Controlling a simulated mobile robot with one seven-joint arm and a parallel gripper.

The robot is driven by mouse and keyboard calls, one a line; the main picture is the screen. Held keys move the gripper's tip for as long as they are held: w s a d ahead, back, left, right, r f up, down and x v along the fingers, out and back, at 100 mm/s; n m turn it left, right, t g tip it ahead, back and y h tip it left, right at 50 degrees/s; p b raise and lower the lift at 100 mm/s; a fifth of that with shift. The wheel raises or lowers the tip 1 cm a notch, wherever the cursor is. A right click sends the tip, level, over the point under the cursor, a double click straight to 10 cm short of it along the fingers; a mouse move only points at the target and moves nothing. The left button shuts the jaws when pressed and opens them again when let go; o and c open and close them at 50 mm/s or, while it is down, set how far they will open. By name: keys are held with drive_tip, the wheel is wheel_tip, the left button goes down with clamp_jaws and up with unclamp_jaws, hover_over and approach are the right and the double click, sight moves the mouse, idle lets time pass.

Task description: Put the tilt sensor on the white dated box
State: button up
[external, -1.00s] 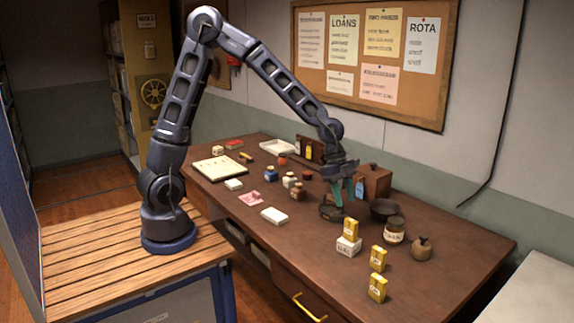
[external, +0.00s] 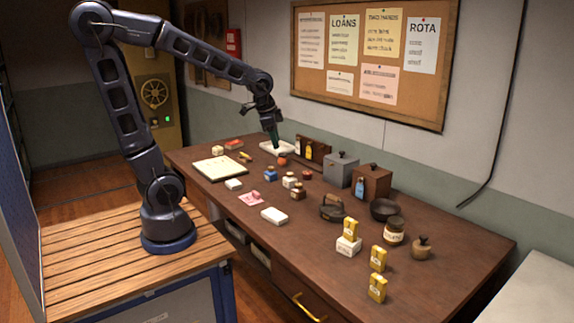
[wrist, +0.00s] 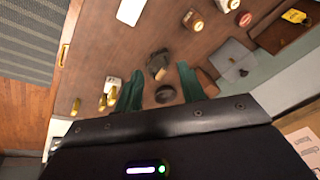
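A small yellow box-shaped item (external: 350,229) stands upright on a small white box with dark print (external: 348,246) at the right of the desk. Two similar yellow items, one (external: 378,258) and another (external: 377,288), stand on the desk to their right. Labels are too small to read, so I cannot tell which is the tilt sensor. In the wrist view the white box and its yellow item (wrist: 113,84) are left of my fingers. My gripper (external: 275,145) is over the far left of the desk near a white tray (external: 276,147). Its green fingers (wrist: 160,68) are apart and empty.
Grey (external: 341,169) and brown (external: 371,182) boxes stand behind. Another white box (external: 274,215) lies at the front.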

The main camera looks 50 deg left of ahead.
drive_tip(key=s+a+r+n+t, duration=0.1)
drive_tip(key=s+a+r+n, duration=0.3)
drive_tip(key=s+a, duration=0.9)
drive_tip(key=s+n, duration=0.1)
drive_tip(key=n, duration=0.2)
drive_tip(key=shift+a+n, duration=0.3)
drive_tip(key=shift+n, duration=0.1)
